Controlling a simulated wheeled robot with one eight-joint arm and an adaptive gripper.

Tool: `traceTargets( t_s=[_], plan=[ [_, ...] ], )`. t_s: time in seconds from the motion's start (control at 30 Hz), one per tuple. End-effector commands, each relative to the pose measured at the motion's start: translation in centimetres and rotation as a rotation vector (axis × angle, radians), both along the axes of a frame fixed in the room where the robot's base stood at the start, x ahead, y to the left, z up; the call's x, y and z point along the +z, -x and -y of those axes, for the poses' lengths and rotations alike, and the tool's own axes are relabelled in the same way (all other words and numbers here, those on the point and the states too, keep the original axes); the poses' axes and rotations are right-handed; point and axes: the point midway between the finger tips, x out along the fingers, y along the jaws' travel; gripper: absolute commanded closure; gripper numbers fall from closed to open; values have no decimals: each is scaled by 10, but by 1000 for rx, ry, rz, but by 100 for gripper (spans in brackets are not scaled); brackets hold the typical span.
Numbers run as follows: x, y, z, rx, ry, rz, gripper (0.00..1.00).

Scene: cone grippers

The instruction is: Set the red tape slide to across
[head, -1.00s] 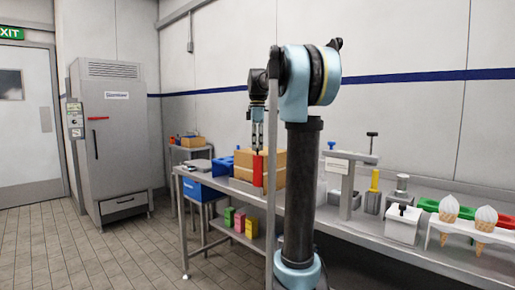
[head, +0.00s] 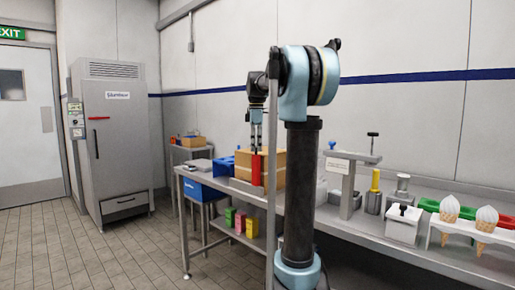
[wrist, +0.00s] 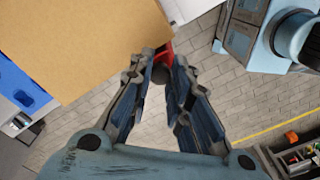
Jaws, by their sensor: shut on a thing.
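The red tape slide (head: 257,169) stands upright at the front of the cardboard boxes on the steel table. My gripper (head: 256,149) points down from above and is shut on it at its top. In the wrist view, the fingers (wrist: 170,70) come together around a dark round part, with a bit of the red slide (wrist: 166,48) showing just beyond the tips. The fingers hide most of the slide there, so its exact setting cannot be told.
A cardboard box (wrist: 80,40) fills the upper left of the wrist view, close to the fingers. Blue racks (head: 224,165) stand left of the boxes. A steel press stand (head: 350,185) and a cone holder (head: 470,232) stand along the counter to the right.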

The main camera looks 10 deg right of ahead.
Motion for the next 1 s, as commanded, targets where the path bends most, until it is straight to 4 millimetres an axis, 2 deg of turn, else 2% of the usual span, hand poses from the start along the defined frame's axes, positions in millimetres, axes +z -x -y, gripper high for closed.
traceTargets(
  t_s=[0.6,0.8,1.0],
  plan=[
    [1,-99,-69,1,5,4,100],
    [0,-118,-84,0,5,4,100],
    [1,-126,-89,0,4,5,100]
  ],
)
